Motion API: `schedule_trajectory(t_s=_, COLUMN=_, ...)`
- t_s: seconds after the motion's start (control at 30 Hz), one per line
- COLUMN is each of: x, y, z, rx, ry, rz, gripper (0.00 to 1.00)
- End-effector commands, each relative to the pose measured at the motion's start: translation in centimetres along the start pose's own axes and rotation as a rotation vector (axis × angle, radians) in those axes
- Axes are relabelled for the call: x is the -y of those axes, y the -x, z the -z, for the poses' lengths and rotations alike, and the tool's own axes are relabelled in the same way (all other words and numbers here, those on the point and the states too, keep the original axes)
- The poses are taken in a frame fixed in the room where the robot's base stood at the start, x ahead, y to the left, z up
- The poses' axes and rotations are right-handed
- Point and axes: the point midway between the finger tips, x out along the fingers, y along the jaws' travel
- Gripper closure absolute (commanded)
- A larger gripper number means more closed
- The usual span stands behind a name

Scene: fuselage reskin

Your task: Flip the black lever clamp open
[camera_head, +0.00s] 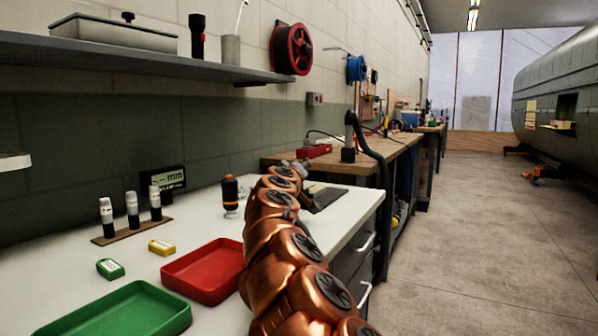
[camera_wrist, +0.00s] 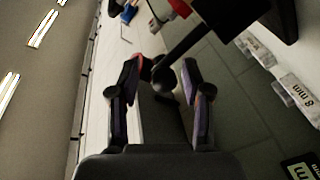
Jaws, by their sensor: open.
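In the wrist view, a dark rod (camera_wrist: 208,38) runs from the upper right down to a round dark knob (camera_wrist: 165,80); it looks like the lever of the black clamp. My gripper (camera_wrist: 163,68) is open, one finger on each side of the knob. Whether either finger touches it cannot be told. A dark bulky shape (camera_wrist: 283,15) at the top right joins the rod. In the head view, a dark flat piece (camera_head: 325,198) lies on the white bench behind my copper arm, which hides most of that spot and my gripper.
A shelf (camera_head: 150,62) overhangs at the left. The aisle floor (camera_head: 470,240) at the right is clear.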

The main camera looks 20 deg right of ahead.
Motion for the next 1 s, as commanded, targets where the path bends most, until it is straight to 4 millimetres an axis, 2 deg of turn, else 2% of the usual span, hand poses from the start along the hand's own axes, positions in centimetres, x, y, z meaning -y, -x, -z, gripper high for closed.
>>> schedule_trajectory(t_s=0.2, x=0.0, y=0.2, z=-0.1, rx=0.001, ry=0.001, rz=0.000, gripper=0.52)
schedule_trajectory(t_s=0.37, x=0.1, y=1.1, z=0.0, rx=0.002, ry=0.003, rz=-0.001, gripper=0.52)
schedule_trajectory(t_s=1.0, x=0.0, y=8.6, z=0.1, rx=0.000, ry=0.001, rz=-0.001, gripper=0.52)
